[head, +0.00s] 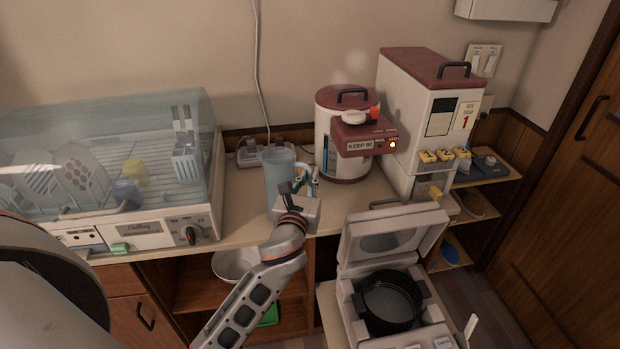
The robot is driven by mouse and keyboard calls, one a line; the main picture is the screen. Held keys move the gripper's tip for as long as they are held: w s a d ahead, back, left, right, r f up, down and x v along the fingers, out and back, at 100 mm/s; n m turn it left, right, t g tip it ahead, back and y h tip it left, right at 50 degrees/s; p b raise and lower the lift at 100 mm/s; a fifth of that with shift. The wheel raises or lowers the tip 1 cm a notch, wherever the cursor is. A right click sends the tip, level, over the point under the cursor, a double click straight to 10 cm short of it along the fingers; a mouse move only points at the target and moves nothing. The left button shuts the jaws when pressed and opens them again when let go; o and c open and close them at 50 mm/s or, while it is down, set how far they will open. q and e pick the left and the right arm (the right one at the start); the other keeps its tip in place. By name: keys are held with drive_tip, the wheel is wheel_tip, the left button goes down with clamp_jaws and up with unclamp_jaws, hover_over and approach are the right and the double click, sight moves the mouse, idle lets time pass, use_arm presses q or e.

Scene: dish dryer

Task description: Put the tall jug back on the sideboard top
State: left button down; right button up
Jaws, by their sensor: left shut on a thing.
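The tall jug (275,172) is pale blue and see-through, and it is upright near the front edge of the sideboard top (243,205). Its base is partly hidden by my left gripper (299,186), so I cannot tell whether it touches the top. My left gripper is at the jug's right side, shut on the jug near its handle. The fingertips are small and partly overlap the jug. My right gripper is not in view.
The dish dryer (140,222) with its clear lid stands left of the jug. A red and white water boiler (340,105) and a rice dispenser (405,120) stand to the right. An open rice cooker (392,300) is in front at lower right. A bowl (236,265) sits on the shelf below.

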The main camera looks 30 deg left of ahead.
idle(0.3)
use_arm(q)
drive_tip(key=c, duration=2.2)
unclamp_jaws()
drive_tip(key=shift+o, duration=0.2)
drive_tip(key=shift+r, duration=0.15)
drive_tip(key=v, duration=1.2)
drive_tip(key=s+d+f+n+g+h, duration=0.2)
drive_tip(key=s+f+n, duration=0.3)
drive_tip(key=f+n, duration=0.4)
drive_tip(key=s+d+f+n+g+h, duration=0.2)
drive_tip(key=s+f+n, duration=0.4)
drive_tip(key=f+n, duration=0.4)
drive_tip(key=s+d+f+n+g+h, duration=0.2)
drive_tip(key=s+f+n, duration=0.4)
drive_tip(key=f+n, duration=0.4)
drive_tip(key=shift+s+d+g+h, duration=0.2)
drive_tip(key=shift+d+g+h, duration=0.1)
drive_tip(key=shift+d+h, duration=0.25)
